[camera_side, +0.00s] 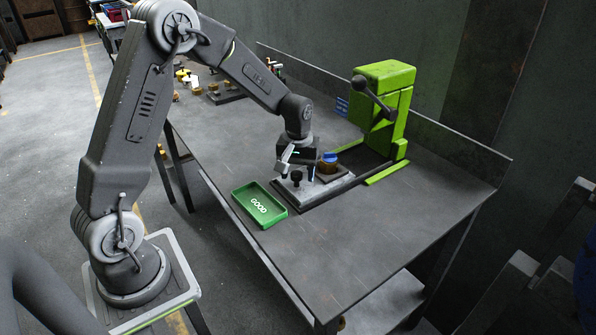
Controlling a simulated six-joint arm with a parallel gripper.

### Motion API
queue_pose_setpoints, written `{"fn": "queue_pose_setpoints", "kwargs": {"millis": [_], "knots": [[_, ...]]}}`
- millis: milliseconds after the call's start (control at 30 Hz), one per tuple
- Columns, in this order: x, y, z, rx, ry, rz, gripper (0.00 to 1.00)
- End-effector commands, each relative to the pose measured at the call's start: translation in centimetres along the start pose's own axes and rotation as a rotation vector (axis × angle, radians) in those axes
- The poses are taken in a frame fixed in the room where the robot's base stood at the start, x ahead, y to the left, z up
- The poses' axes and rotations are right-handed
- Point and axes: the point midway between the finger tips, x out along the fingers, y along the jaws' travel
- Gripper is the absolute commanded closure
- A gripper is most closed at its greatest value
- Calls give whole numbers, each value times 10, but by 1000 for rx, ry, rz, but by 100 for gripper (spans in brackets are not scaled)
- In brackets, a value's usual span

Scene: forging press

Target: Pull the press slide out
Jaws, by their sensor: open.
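The green press (383,105) stands at the back of the table, with a dark lever on its front left. The press slide (316,188) is a light metal plate on a dark base, lying in front of the press toward the green tray. A black knob (296,178) stands up at its near end. A blue round piece (329,157) sits on a brown block on the slide. My gripper (290,167) is open and points down, just above or beside the black knob. I cannot tell whether its fingers touch the knob.
A green tray marked GOOD (259,205) lies left of the slide, close to it. Small tools and parts (224,93) lie at the far left end of the table. The table (370,240) is clear at the front right. A low wall runs along its back edge.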

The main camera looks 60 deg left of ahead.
Motion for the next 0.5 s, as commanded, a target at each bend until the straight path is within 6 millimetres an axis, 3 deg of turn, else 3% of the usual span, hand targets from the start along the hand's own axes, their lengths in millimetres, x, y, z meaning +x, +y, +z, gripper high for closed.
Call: {"fn": "queue_pose_setpoints", "kwargs": {"millis": [267, 500], "knots": [[-13, 0, -1, 0, 3, 1, 41], [-63, 0, -1, 0, 5, 3, 41]]}}
